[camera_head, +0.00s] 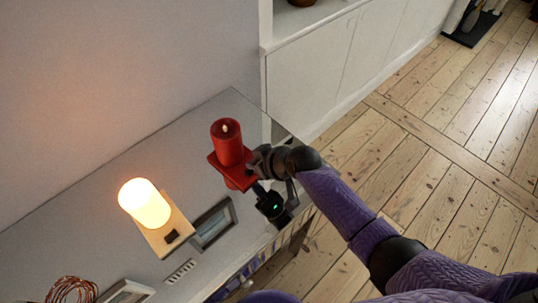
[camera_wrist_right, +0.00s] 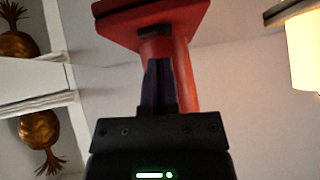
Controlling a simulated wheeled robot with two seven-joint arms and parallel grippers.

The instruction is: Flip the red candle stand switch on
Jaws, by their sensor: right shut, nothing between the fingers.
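The red candle stand, with a thick red candle (camera_head: 229,143) on a flat red base (camera_head: 222,172), stands near the back corner of the shiny grey tabletop. A small pale tip shows on top of the candle. My right gripper (camera_head: 254,186) is shut and empty, its fingers close against the stand's right side. My left gripper is not in view.
A glowing lamp (camera_head: 145,203) on a wooden base with a black switch (camera_head: 172,236) stands left of the candle stand. Copper wire (camera_head: 72,290) is at the lower left. A white cabinet (camera_head: 330,75) stands behind.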

